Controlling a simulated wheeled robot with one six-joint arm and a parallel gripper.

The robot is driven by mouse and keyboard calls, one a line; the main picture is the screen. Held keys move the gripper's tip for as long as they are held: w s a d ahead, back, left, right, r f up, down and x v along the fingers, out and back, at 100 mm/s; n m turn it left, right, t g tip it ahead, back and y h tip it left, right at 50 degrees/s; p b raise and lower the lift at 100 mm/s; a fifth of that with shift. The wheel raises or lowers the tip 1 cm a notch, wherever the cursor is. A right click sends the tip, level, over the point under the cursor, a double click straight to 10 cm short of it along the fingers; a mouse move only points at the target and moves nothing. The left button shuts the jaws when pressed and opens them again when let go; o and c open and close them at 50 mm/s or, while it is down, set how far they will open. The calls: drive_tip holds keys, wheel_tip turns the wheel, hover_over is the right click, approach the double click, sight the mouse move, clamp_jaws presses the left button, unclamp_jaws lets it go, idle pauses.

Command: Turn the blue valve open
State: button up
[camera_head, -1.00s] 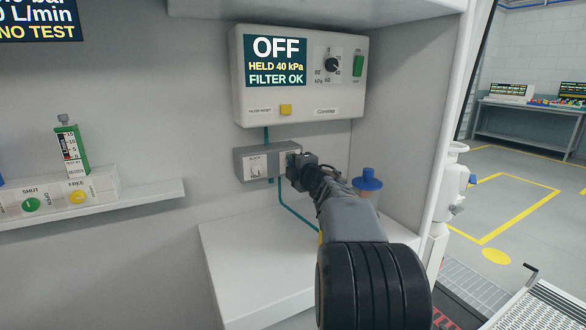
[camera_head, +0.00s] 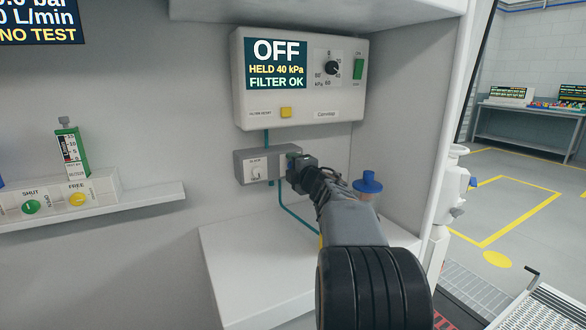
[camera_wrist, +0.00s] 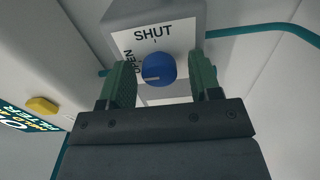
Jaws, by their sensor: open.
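The blue valve (camera_wrist: 158,69) is a round knob on a grey box with a white label. SHUT is printed above it and OPEN along its left side. A pale line on the knob points left, towards the OPEN side. My gripper (camera_wrist: 161,62) is open, with one green-padded finger on each side of the knob and a visible gap on both sides. In the head view my gripper (camera_head: 297,167) is at the right end of the grey valve box (camera_head: 247,168) and hides the blue knob.
A white suction unit (camera_head: 300,105) above shows OFF, HELD 40 kPa, FILTER OK. A teal tube (camera_head: 290,212) runs down from the box to a white ledge (camera_head: 255,255). A blue-capped jar (camera_head: 367,184) stands just right of my arm. A shelf (camera_head: 135,202) is at left.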

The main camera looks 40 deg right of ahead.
drive_tip(key=s+a+p, duration=0.1)
drive_tip(key=s+a, duration=0.1)
drive_tip(key=s, duration=1.1)
drive_tip(key=shift+s, duration=0.35)
drive_tip(key=w+a+r+m+g+h+p, duration=0.1)
drive_tip(key=a+r+m+g+h+p, duration=0.35)
drive_tip(key=m+p, duration=0.55)
drive_tip(key=s+a+f+m+g+y+p, duration=0.3)
drive_tip(key=s+a+g+p, duration=0.1)
drive_tip(key=a, duration=0.6)
drive_tip(key=s+a+f+m+g+y+p, duration=0.3)
drive_tip(key=s+a+g+y+p, duration=0.1)
drive_tip(key=s+a, duration=0.4)
drive_tip(key=shift+s+a+f+g+p, duration=0.15)
drive_tip(key=shift+s+a+g+p, duration=0.2)
drive_tip(key=shift+a+g+p, duration=0.55)
